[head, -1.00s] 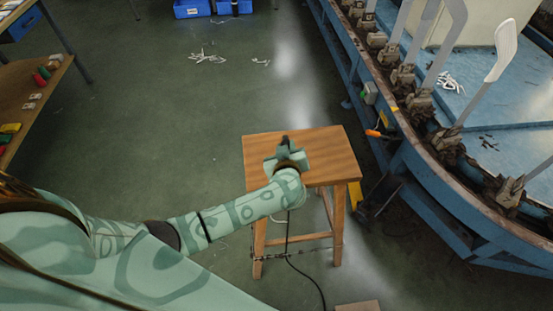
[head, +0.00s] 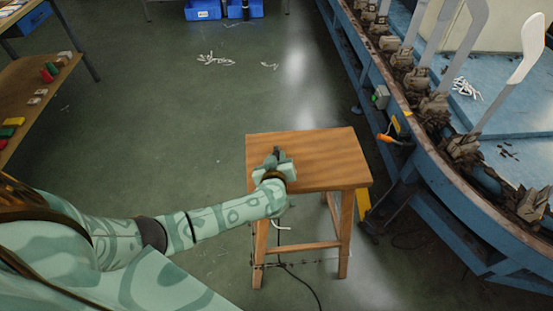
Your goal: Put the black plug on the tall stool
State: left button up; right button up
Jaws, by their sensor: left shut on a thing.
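The tall stool (head: 325,160) has a square wooden top and wooden legs and stands in the middle of the head view. My left gripper (head: 276,158) is over the left part of the stool's top. It is shut on a small dark thing, the black plug (head: 276,151), mostly hidden by the fingers. A black cable (head: 303,282) hangs below my gripper along the stool's near side and runs onto the floor. I cannot tell whether the plug touches the top. My right gripper is not in view.
The rest of the stool's top is bare. A blue machine (head: 420,190) with upright white forms curves along the right. A wooden bench (head: 30,95) with small coloured things stands at the left. Blue bins (head: 203,9) are at the back. The floor between is mostly clear.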

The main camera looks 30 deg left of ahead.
pick_arm(q)
jog(key=shift+s+f, duration=0.1)
jog(key=shift+f, duration=0.25)
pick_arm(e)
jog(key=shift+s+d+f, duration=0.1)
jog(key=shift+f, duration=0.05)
